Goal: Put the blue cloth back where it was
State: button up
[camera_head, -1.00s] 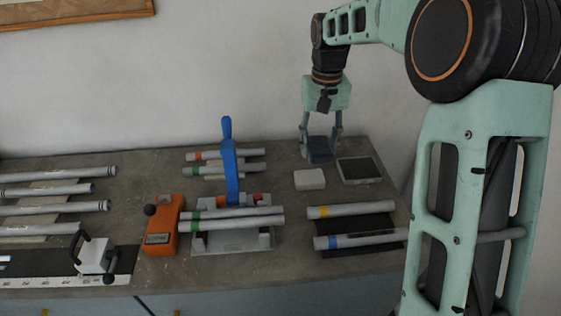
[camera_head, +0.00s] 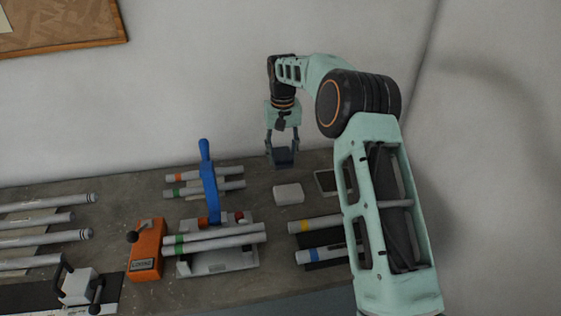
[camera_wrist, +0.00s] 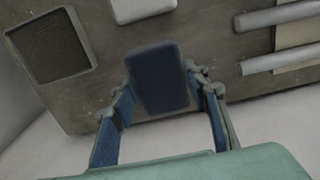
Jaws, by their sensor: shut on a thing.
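The blue cloth (camera_head: 284,156) is a dark blue folded pad. My gripper (camera_head: 282,151) is shut on it, with one finger at each side. In the head view it is near the back edge of the bench, behind the white block. The wrist view shows the cloth (camera_wrist: 160,78) between the fingertips of my gripper (camera_wrist: 161,88), with the bench top beyond it. It appears held above the bench, but the exact gap is hard to tell.
A white block (camera_head: 288,193) lies in front of the cloth. A dark-topped square tray (camera_wrist: 52,46) is beside it, partly hidden by my arm in the head view. Tubes (camera_head: 205,172) lie left; a blue-handled clamp (camera_head: 209,180) stands before them. The bench's back edge and wall are close.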

aim_at(281, 149)
jog(key=shift+w+a+f, duration=0.25)
jog(key=shift+w+f, duration=0.65)
jog(key=shift+f, duration=0.25)
jog(key=shift+w+f+p, duration=0.15)
jog(key=shift+f+p, duration=0.3)
jog(key=shift+f, duration=1.2)
jog(key=shift+f, duration=0.15)
jog(key=o, duration=1)
notch_tip(281, 149, up, 12)
jog(key=shift+r+b, duration=0.15)
jog(key=shift+b, duration=0.2)
